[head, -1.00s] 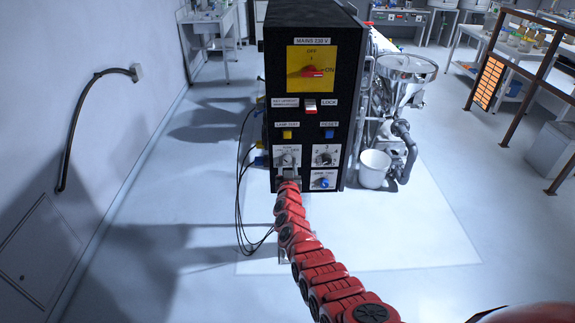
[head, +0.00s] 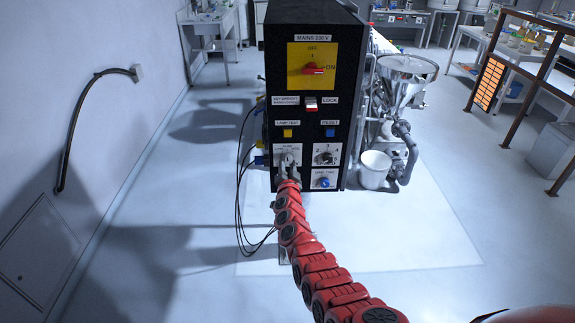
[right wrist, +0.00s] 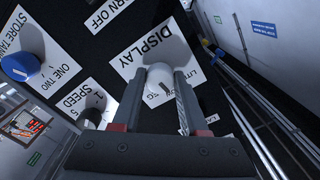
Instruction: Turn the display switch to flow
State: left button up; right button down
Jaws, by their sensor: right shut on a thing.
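The display switch is a pale round knob (right wrist: 157,84) on a white plate marked DISPLAY (right wrist: 152,48), seen in the right wrist view. A dark mark shows on the knob; the words around it are partly covered, so its setting cannot be read. My right gripper (right wrist: 158,92) is shut on the knob, one finger on each side. In the head view the right gripper (head: 288,170) is at the lower left of the black panel (head: 296,112), over the switch's plate (head: 288,151). My left gripper is not in view.
Close by are the speed knob (head: 325,155) and the blue store tank knob (head: 323,183). Above are a yellow lamp test button (head: 287,133), a blue reset button (head: 330,133), a lock switch (head: 310,104) and the red mains switch (head: 313,70). A white bucket (head: 374,170) stands right.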

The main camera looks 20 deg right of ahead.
jog(key=shift+m, duration=0.6)
jog(key=shift+c, duration=2.2)
grip_release()
jog(key=shift+s+a+p, duration=0.15)
jog(key=shift+s+p, duration=0.2)
jog(key=shift+s, duration=0.15)
jog(key=p+v, duration=0.2)
jog(key=v, duration=1.4)
jog(key=shift+s, duration=0.2)
jog(key=shift+r, duration=0.1)
